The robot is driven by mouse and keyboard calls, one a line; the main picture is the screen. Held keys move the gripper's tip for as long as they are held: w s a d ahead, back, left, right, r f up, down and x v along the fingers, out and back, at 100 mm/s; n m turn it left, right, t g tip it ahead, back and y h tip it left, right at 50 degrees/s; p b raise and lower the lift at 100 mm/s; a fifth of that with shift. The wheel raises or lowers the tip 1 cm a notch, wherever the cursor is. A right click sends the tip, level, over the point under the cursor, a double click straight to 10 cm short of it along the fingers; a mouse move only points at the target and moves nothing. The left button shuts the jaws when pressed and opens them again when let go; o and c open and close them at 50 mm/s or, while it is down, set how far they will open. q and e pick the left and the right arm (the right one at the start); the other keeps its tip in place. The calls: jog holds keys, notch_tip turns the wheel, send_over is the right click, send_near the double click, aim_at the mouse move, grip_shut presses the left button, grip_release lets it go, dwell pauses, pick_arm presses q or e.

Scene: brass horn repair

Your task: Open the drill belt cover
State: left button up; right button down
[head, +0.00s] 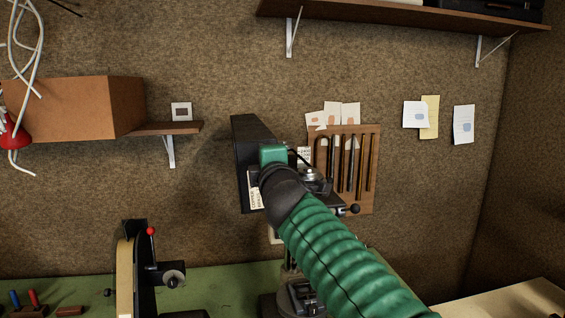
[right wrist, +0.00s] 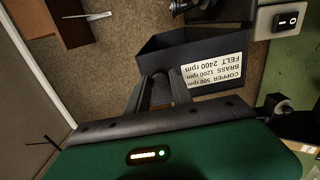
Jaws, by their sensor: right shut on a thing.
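The drill belt cover (head: 243,148) is a black box-like housing in the middle of the head view. It also shows in the right wrist view (right wrist: 165,45), with a white speed label for copper, brass and felt (right wrist: 213,72) upside down on its face. My right gripper (right wrist: 160,80) is shut on the belt cover at its edge beside the label. In the head view my green right arm and wrist hide the fingertips and part of the cover. I cannot tell how far the cover stands open. My left gripper is not in view.
The drill's lower part (head: 300,297) stands on the green bench (head: 220,285). A wooden tool rack (head: 368,190) hangs right behind the drill. A belt sander (head: 127,275) stands to the left. A small shelf (head: 180,128) with a brown box (head: 85,107) is at upper left.

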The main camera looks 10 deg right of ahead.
jog(key=shift+s+a+f+n, duration=0.1)
jog(key=shift+a+f+n, duration=0.15)
jog(key=shift+a+n, duration=0.3)
jog(key=shift+a+f+n, duration=0.25)
jog(key=shift+a+n, duration=0.1)
jog(key=shift+a, duration=0.25)
jog(key=c, duration=1.1)
grip_release()
jog(key=shift+d, duration=0.1)
